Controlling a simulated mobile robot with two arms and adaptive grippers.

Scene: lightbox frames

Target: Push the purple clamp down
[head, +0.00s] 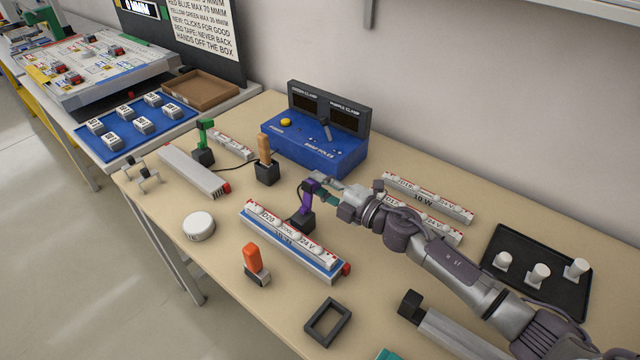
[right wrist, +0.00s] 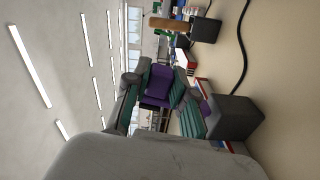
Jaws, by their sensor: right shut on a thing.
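The purple clamp (head: 307,193) stands on a dark base (head: 301,220) beside the middle of a light strip (head: 284,240) in a blue and white holder. Its purple arm stands up from the base. My right gripper (head: 326,193) reaches in from the right and is shut on the purple part. In the right wrist view the purple clamp (right wrist: 159,82) sits between the teal-padded fingers of the right gripper (right wrist: 160,108). The lower contact is partly hidden by my wrist. My left gripper is not in view.
A blue control box (head: 318,152) with a dark panel stands behind. A green clamp (head: 204,145), a wooden-handled tool (head: 265,160) and an orange-handled piece (head: 252,262) stand around. A black tray (head: 545,298) with white pieces lies right. More strips lie under my right arm.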

